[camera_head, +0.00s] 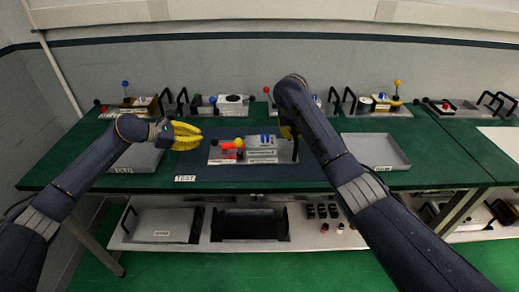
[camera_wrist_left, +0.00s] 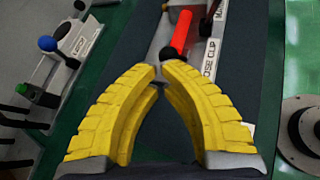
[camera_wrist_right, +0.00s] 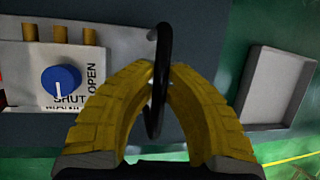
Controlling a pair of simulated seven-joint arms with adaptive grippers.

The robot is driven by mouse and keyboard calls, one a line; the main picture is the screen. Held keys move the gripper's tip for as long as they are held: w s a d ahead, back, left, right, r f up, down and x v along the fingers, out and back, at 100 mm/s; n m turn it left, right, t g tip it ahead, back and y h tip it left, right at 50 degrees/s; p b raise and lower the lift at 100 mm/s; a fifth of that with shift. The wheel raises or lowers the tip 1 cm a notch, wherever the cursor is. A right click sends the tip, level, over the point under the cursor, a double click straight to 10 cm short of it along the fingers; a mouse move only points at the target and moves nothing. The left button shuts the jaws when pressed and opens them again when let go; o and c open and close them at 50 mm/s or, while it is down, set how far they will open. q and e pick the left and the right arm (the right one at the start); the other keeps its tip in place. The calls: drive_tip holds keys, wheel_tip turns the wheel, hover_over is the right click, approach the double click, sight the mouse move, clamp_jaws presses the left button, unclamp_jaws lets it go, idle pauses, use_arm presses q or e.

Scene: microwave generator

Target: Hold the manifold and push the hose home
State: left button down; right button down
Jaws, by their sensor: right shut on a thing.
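The manifold (camera_head: 262,155) is a pale panel on the dark mat, with a blue knob marked OPEN and SHUT (camera_wrist_right: 61,80) and several brass stubs (camera_wrist_right: 60,36). My right gripper (camera_wrist_right: 163,75) is shut on the manifold's black upright handle (camera_wrist_right: 160,110); my forearm partly hides it in the head view. A red hose-like piece (camera_wrist_left: 181,33) lies at the manifold's left end, by a label ending in "CLIP"; it also shows in the head view (camera_head: 229,145). My left gripper (camera_head: 198,136) is partly open and empty, left of the red piece. Whether the hose is seated is unclear.
A grey tray (camera_head: 376,151) lies right of the manifold, and another (camera_head: 135,158) lies under my left arm. Several panels with knobs and handles line the back of the green bench (camera_head: 420,180). The mat in front of the manifold is clear.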

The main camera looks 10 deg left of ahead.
use_arm(q)
drive_tip(key=v, duration=0.6)
drive_tip(key=shift+a, duration=0.15)
use_arm(e)
drive_tip(key=shift+d, duration=0.15)
use_arm(q)
drive_tip(key=shift+s, duration=0.15)
use_arm(e)
drive_tip(key=c, duration=1.4)
unclamp_jaws()
drive_tip(key=shift+o, duration=0.2)
drive_tip(key=shift+r, duration=0.1)
use_arm(q)
drive_tip(key=shift+r, duration=0.1)
use_arm(e)
drive_tip(key=v, duration=1.1)
drive_tip(key=shift+s+r, duration=0.15)
drive_tip(key=shift+r, duration=0.2)
